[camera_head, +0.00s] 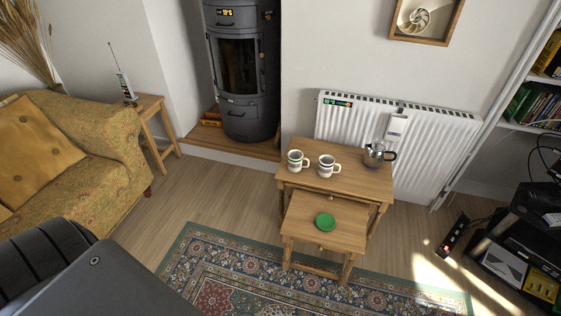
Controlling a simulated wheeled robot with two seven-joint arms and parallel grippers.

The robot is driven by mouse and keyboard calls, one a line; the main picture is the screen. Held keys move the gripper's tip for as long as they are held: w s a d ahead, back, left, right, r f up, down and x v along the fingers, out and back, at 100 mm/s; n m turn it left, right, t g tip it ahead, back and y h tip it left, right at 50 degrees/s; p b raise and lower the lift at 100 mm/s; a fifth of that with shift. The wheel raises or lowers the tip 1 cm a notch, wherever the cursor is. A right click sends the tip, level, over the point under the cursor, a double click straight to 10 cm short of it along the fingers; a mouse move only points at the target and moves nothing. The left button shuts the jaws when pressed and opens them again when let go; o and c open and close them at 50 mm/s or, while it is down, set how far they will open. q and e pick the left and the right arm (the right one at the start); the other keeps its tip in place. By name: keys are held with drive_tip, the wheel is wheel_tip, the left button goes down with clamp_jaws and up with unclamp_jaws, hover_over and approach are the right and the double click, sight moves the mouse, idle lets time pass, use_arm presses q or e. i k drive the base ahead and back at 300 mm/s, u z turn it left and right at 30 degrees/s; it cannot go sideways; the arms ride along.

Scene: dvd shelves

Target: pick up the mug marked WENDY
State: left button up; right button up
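Two white mugs with dark bands stand upright on the wooden table in front of the radiator. The left mug (295,160) is near the table's left end, and the right mug (326,167) stands close beside it. Their handles point to the right. Any name on either mug is too small to read, so I cannot tell which one is marked WENDY. Neither of my grippers shows in the head view.
A glass and metal pot (374,155) stands at the right end of the upper table (348,180). A green round dish (325,222) lies on the lower table (300,232) in front. A sofa (85,165), stove (240,70) and patterned rug (240,268) surround open wooden floor.

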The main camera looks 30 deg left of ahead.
sight(327, 162)
drive_tip(key=u, duration=0.55)
drive_tip(key=k, duration=1.35)
drive_tip(key=z, duration=0.55)
drive_tip(key=i, duration=0.65)
drive_tip(key=z, duration=1.25)
drive_tip(key=i, duration=1.9)
drive_tip(key=u, duration=0.6)
drive_tip(key=i, duration=0.7)
drive_tip(key=u, duration=1.3)
drive_tip(key=i, duration=0.45)
drive_tip(key=u, duration=0.35)
